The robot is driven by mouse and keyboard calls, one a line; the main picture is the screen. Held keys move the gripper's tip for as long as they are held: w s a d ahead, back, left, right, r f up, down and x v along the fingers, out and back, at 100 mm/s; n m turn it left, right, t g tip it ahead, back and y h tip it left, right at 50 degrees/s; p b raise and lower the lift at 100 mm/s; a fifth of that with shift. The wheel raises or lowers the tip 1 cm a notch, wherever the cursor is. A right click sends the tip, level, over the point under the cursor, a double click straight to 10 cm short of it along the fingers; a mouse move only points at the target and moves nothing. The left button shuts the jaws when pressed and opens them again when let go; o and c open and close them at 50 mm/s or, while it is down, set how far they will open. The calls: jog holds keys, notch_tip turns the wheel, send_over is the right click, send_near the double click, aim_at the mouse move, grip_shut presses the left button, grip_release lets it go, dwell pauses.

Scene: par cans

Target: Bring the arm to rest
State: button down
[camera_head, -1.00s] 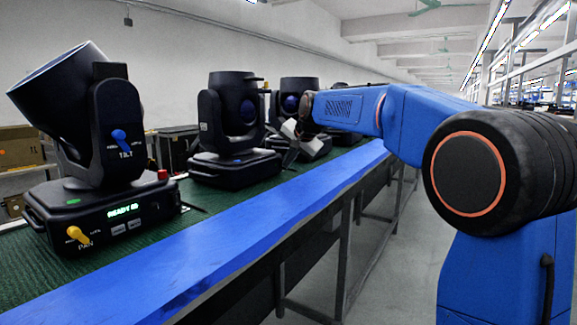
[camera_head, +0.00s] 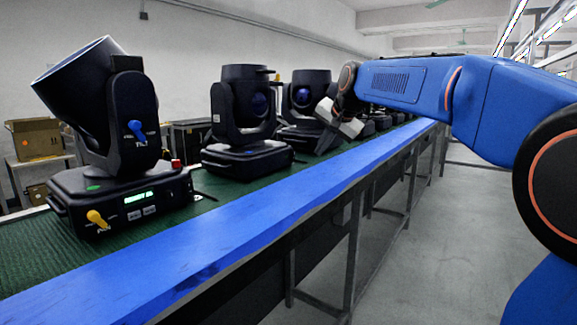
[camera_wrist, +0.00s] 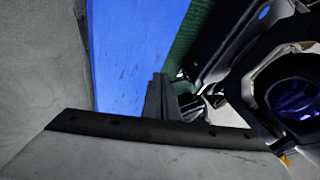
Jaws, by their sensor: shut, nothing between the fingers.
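My blue arm reaches over the bench edge from the right in the head view. My gripper (camera_head: 324,142) hangs at its far end, in front of a black moving-head light (camera_head: 298,108). Its fingers are shut with nothing visible between them. In the wrist view, the gripper fingers (camera_wrist: 160,97) stand close together over the blue bench edge (camera_wrist: 128,60). A lamp head with a blue lens (camera_wrist: 292,98) fills the right of that view. I cannot tell whether the gripper touches the light.
The nearest moving-head light (camera_head: 120,140), with yellow and blue levers, stands at left on the green bench mat (camera_head: 25,245). Another light (camera_head: 245,120) stands behind it, and several more recede along the bench. The grey floor (camera_head: 460,250) right of the bench is clear.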

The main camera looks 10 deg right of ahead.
jog(key=s+d+f+n+g, duration=0.1)
jog(key=s+d+f+n, duration=0.1)
jog(key=s+f, duration=0.8)
jog(key=s+d+f+n+g+h, duration=0.1)
jog(key=s+d+f+n, duration=0.1)
jog(key=s+f, duration=0.8)
jog(key=s+d+f+n+g+h, duration=0.1)
jog(key=s+f+n, duration=0.3)
jog(key=s+f, duration=0.6)
jog(key=s+d, duration=0.1)
jog(key=s, duration=1.3)
jog(key=shift+s+f, duration=0.3)
jog(key=shift+r, duration=0.1)
